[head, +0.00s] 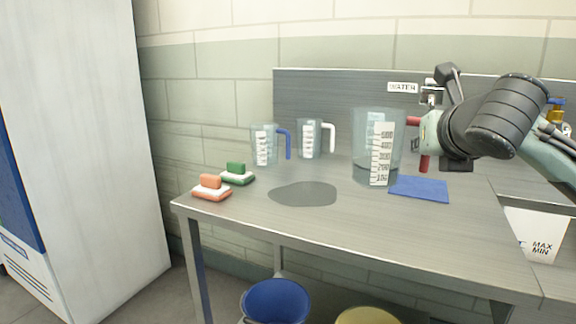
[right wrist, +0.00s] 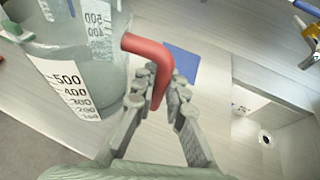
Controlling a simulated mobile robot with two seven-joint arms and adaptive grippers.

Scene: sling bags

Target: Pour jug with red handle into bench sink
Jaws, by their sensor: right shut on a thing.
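The clear jug with the red handle (head: 367,150) is upright over the right half of the bench, with a white measuring scale on its side. A darker layer near its bottom looks like liquid. It also shows in the right wrist view (right wrist: 75,70). My right gripper (head: 424,142) is shut on the red handle, which lies between its fingers in the right wrist view (right wrist: 160,100). I cannot tell whether the jug's base touches the bench. The bench sink (right wrist: 275,118) is to the right, with a round drain. My left gripper is not in view.
A jug with a blue handle (head: 262,146) and one with a white handle (head: 309,139) stand behind. A blue cloth (head: 420,188) lies beside the held jug. Orange (head: 211,188) and green (head: 237,174) brushes are at left, near a dark round patch (head: 303,194). Blue (head: 275,301) and yellow buckets stand below.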

